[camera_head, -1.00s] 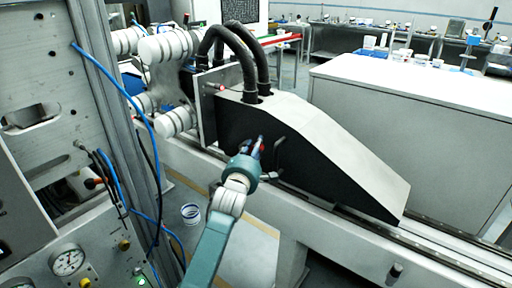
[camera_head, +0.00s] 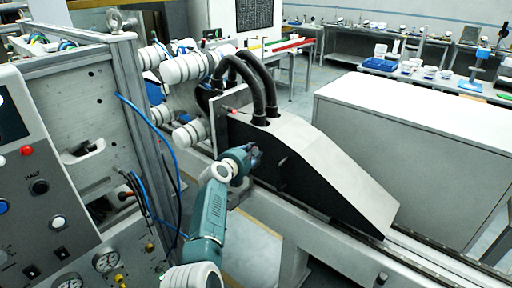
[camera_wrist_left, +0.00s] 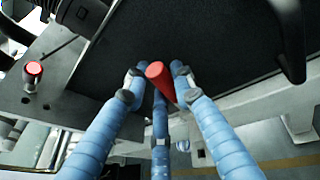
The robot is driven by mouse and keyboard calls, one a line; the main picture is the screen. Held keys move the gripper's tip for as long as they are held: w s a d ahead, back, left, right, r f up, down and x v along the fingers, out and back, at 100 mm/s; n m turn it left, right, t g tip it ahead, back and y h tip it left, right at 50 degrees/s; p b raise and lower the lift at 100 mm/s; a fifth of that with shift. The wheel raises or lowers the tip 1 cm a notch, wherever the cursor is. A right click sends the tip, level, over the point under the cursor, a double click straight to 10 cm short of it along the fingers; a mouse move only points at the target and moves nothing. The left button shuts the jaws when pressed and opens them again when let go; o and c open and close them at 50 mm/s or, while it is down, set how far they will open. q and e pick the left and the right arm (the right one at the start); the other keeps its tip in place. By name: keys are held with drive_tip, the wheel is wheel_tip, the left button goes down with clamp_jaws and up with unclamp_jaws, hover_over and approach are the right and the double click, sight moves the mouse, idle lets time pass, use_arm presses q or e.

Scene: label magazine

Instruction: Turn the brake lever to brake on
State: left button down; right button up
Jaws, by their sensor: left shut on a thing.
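A red cylindrical lever end (camera_wrist_left: 157,74) shows in the left wrist view, sticking out in front of a black panel. I take it to be the brake lever. My left gripper (camera_wrist_left: 160,84) has blue jointed fingers, and they are shut around the red lever end. In the head view my left gripper (camera_head: 254,153) is against the black side of the wedge-shaped machine housing (camera_head: 335,170), and it hides the lever there. The lever's pivot is hidden, and I cannot tell its exact setting. My right gripper is in neither view.
A small red knob (camera_wrist_left: 34,69) stands left of the lever on a metal bracket. Thick black hoses (camera_head: 262,90) rise from the housing. A control cabinet (camera_head: 60,200) with gauges and a blue cable flanks my arm on the left. A white cabinet (camera_head: 410,135) stands behind.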

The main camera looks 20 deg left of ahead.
use_arm(q)
drive_tip(key=shift+w+a+r+n+g+h+p, duration=0.15)
drive_tip(key=shift+a+n+g+h+p, duration=0.1)
drive_tip(key=shift+a+n+p, duration=0.15)
drive_tip(key=shift+w+a+r+n+g+h+p, duration=0.1)
drive_tip(key=shift+a+n+g+h+p, duration=0.15)
drive_tip(key=shift+p, duration=0.25)
drive_tip(key=shift+w+a+f+n+p, duration=0.2)
drive_tip(key=shift+a+n+p, duration=0.2)
drive_tip(key=shift+n, duration=0.15)
drive_tip(key=shift+s, duration=0.1)
drive_tip(key=c, duration=1.4)
unclamp_jaws()
drive_tip(key=shift+f, duration=0.1)
drive_tip(key=shift+c, duration=0.2)
drive_tip(key=v, duration=1.2)
drive_tip(key=shift+a, duration=0.15)
